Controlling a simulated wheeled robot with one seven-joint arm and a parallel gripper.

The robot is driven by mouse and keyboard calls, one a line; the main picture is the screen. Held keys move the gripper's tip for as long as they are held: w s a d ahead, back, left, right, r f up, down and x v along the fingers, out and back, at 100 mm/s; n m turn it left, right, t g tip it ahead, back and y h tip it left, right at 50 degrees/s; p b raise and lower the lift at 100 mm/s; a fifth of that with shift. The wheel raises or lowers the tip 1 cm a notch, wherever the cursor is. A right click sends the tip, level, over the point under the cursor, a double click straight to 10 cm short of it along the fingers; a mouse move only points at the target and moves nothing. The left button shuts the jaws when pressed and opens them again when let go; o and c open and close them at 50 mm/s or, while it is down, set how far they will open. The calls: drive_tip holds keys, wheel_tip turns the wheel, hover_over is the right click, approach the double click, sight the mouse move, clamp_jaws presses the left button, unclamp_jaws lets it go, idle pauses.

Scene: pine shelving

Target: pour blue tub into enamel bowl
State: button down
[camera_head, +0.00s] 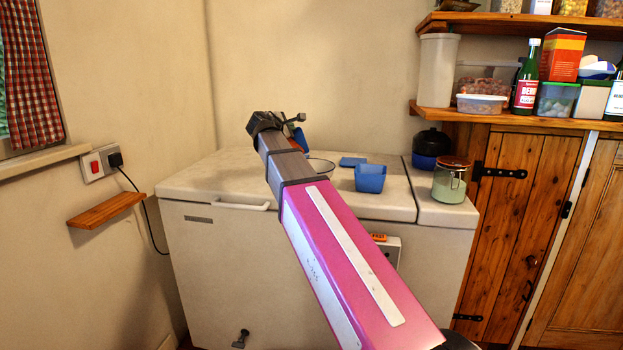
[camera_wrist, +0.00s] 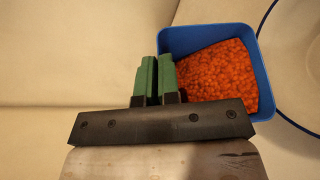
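A blue tub (camera_wrist: 214,64) full of small orange-red pieces is at my gripper (camera_wrist: 158,62) in the wrist view. The two green fingers are close together at the tub's left wall, one on each side, and hold it. In the head view my gripper (camera_head: 288,126) is above the chest freezer's lid, with a bit of the blue tub (camera_head: 300,138) showing beside it. The white enamel bowl with a dark blue rim (camera_head: 322,164) stands on the lid below, mostly hidden by my arm. Its rim (camera_wrist: 262,22) passes right of and beneath the tub in the wrist view.
A second blue tub (camera_head: 370,180) and a flat blue piece (camera_head: 353,161) lie on the chest freezer (camera_head: 215,177). A glass jar (camera_head: 450,182) and a dark blue-black pot (camera_head: 430,150) stand at its right. Loaded shelves (camera_head: 480,115) are further right.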

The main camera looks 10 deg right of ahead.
drive_tip(key=shift+s+d+r+m, duration=0.25)
drive_tip(key=shift+s+d+m, duration=0.15)
drive_tip(key=shift+s, duration=0.25)
drive_tip(key=shift+s, duration=0.1)
drive_tip(key=shift+s+d+r+m+t, duration=0.15)
drive_tip(key=shift+s+d+m+t, duration=0.35)
drive_tip(key=shift+s+m, duration=0.15)
drive_tip(key=shift+s+d+r+m+t, duration=0.1)
drive_tip(key=shift+s+d+m+t, duration=0.25)
drive_tip(key=shift+s+m, duration=0.2)
idle(0.5)
drive_tip(key=shift+s+d+m+h, duration=0.3)
drive_tip(key=shift+s+d+m, duration=0.05)
drive_tip(key=shift+s+m, duration=0.25)
drive_tip(key=shift+t, duration=0.25)
